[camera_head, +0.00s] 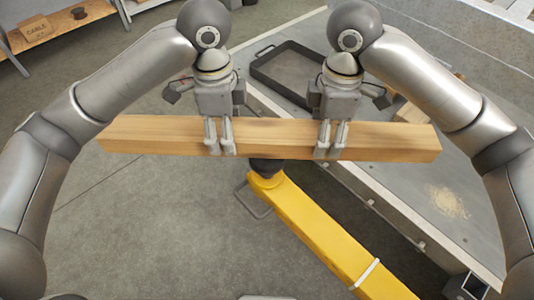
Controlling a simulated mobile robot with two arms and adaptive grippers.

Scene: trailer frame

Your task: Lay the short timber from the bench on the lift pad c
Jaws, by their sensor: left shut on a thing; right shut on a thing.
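The short timber (275,137) is a light brown wooden beam held level across the middle of the head view. My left gripper (220,150) is shut on it left of its middle. My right gripper (330,153) is shut on it right of its middle. Below the timber in the picture is a yellow lift arm (325,235) with a dark round pad (265,166) at its far end. The timber partly hides this pad. I cannot tell the gap between timber and pad. No letter on the pad is readable.
A wooden bench (75,28) with a cardboard box (37,30) stands at top left. The floor at left is clear.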

